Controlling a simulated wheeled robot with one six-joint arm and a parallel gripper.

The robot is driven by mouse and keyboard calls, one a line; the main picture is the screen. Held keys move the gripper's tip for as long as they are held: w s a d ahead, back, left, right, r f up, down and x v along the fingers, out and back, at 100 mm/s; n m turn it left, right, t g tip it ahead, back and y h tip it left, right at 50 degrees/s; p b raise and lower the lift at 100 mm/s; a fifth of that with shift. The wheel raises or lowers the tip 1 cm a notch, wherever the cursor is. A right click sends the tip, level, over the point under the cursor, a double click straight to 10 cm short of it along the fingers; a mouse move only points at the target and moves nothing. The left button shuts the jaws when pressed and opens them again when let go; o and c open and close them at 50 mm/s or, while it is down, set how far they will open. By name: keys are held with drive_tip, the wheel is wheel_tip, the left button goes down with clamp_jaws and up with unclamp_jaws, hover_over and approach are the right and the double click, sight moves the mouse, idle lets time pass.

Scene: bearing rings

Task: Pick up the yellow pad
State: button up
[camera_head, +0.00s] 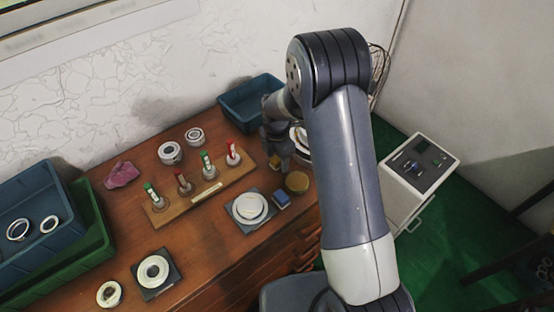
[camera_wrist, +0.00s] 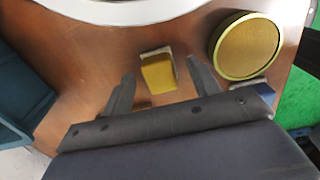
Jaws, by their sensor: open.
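The yellow pad (camera_wrist: 158,72) lies on the brown bench top in the wrist view, small and block-like, with a pale edge. It also shows in the head view (camera_head: 275,162), partly hidden by my gripper. My gripper (camera_wrist: 160,80) is open and empty, with one finger to the left of the pad and one to the right. The pad appears just ahead of and between the fingertips; I cannot tell the height gap. In the head view my gripper (camera_head: 280,146) is over the bench's right part.
A round gold-rimmed tin (camera_wrist: 247,46) stands right of the pad, with a blue pad (camera_head: 281,199) near it. A blue bin (camera_head: 250,103) is behind my gripper. A large white ring (camera_wrist: 120,8) lies beyond the pad. A wooden peg board (camera_head: 200,193) is to the left.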

drive_tip(key=shift+f, duration=0.4)
drive_tip(key=c, duration=1.1)
